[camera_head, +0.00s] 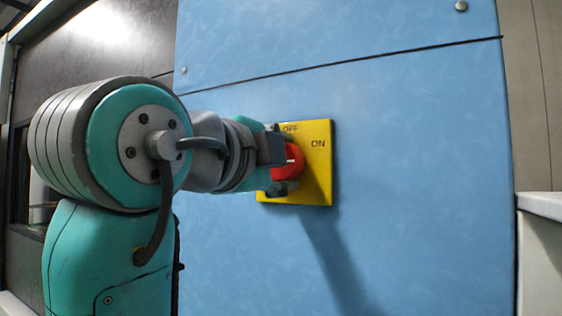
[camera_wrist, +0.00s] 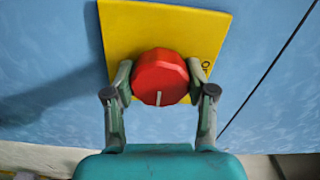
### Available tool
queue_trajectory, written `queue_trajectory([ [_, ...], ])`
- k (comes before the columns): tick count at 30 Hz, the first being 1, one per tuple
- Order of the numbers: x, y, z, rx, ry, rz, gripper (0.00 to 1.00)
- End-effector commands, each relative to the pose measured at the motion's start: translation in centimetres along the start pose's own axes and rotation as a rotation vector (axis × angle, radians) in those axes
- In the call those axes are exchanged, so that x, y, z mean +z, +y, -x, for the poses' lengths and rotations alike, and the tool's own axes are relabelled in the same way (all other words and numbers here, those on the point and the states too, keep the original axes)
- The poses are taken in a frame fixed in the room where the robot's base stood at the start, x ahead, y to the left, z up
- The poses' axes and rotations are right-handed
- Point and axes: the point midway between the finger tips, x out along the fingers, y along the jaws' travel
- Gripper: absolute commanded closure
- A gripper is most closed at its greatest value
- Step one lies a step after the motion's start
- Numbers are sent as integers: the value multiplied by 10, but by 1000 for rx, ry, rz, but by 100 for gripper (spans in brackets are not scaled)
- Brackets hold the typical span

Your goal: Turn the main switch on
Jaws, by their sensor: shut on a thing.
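The main switch is a red knob (camera_head: 291,161) on a yellow square plate (camera_head: 318,178), fixed to a blue panel. The plate is marked OFF at its top and ON at its upper right. My gripper (camera_head: 279,162) reaches the knob from the left and partly hides it. In the wrist view, the red knob (camera_wrist: 161,77) sits between the two fingers of my gripper (camera_wrist: 160,82), which is shut on it. The yellow plate (camera_wrist: 165,25) shows behind the knob.
The blue panel (camera_head: 420,190) is flat and clear around the plate, with a dark seam above. A dark surface (camera_head: 110,50) lies at the left. A pale ledge (camera_head: 540,205) stands at the right edge.

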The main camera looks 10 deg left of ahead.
Motion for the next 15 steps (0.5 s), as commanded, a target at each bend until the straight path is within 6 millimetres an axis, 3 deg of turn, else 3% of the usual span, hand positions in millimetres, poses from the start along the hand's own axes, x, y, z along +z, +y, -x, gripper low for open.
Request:
queue_trajectory([
  [8,0,0,0,1,1,-2,80],
  [9,0,0,0,2,1,-2,42],
  [12,0,0,0,1,1,-1,19],
  [15,0,0,0,1,1,-1,19],
])
